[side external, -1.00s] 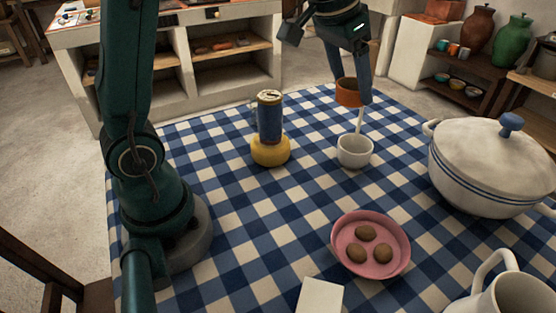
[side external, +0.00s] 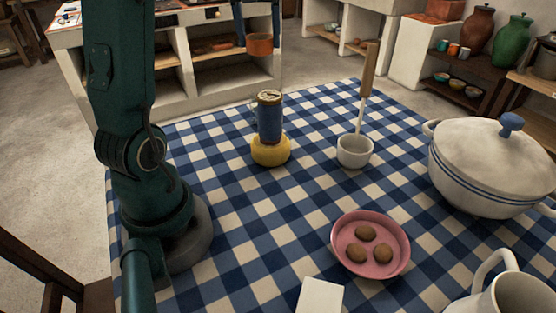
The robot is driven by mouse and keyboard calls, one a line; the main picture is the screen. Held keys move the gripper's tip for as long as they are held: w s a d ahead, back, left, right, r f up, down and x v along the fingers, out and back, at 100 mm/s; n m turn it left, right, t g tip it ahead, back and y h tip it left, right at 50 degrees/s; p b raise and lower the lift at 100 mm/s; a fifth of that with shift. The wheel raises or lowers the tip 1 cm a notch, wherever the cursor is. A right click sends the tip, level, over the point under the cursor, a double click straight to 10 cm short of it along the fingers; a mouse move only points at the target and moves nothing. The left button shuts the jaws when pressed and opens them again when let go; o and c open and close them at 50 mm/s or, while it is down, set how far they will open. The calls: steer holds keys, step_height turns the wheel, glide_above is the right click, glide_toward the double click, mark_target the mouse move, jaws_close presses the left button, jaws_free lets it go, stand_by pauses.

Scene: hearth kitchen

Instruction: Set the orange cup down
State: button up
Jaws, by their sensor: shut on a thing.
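The orange cup (side external: 260,45) is near the top of the view, left of centre. My gripper (side external: 257,32) is shut on it, with one dark blue finger on each side. The rest of the gripper is cut off by the top edge. The cup looks upright and held up in the air, with the white shelf unit behind it. Nothing is seen touching it from below.
A blue can (side external: 269,117) stands on a yellow piece (side external: 270,150) on the checked cloth (side external: 215,130). A white cup (side external: 354,151) holds a tall wooden-handled utensil (side external: 369,72). A pink plate (side external: 345,250) with brown lumps and a lidded pot (side external: 490,165) stand nearer.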

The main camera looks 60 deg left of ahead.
steer(key=s+a+n+g, duration=0.2)
steer(key=s+a+n, duration=0.55)
steer(key=s, duration=0.25)
steer(key=shift+m+y, duration=0.35)
steer(key=shift+y, duration=0.05)
steer(key=f, duration=1.7)
steer(key=shift+w+a, duration=0.25)
steer(key=shift+a, duration=0.05)
steer(key=shift+f, duration=2.3)
steer(key=o, duration=1.5)
steer(key=shift+f, duration=0.1)
steer(key=v, duration=1.2)
steer(key=shift+w, duration=0.1)
